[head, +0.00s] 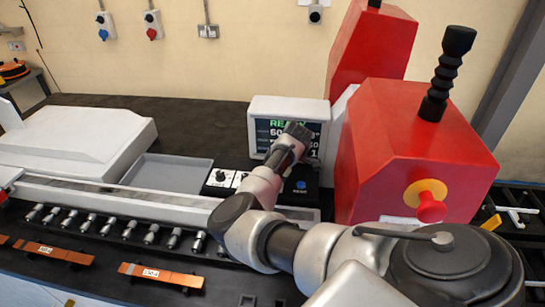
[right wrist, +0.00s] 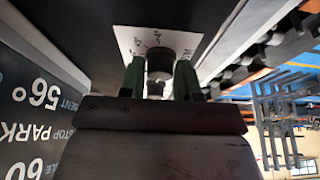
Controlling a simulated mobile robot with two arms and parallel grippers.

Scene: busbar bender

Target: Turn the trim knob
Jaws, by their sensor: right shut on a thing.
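The trim knob (right wrist: 159,62) is a dark round knob on a white label plate (right wrist: 127,37) in the right wrist view. The lettering on the plate is too small to read. My right gripper (right wrist: 160,78) has its two green fingers on either side of the knob, shut on it. In the head view my right arm reaches in from the right over the control panel and hides the gripped knob and the fingertips. Another black knob on a white plate (head: 219,178) shows left of my arm. My left gripper is out of view.
A display (head: 262,107) stands right behind the panel, close to my wrist. The red machine housing (head: 410,150) with a red stop button (head: 430,208) stands to the right. A grey tray (head: 165,172), a row of metal fittings and copper bars (head: 160,275) lie left.

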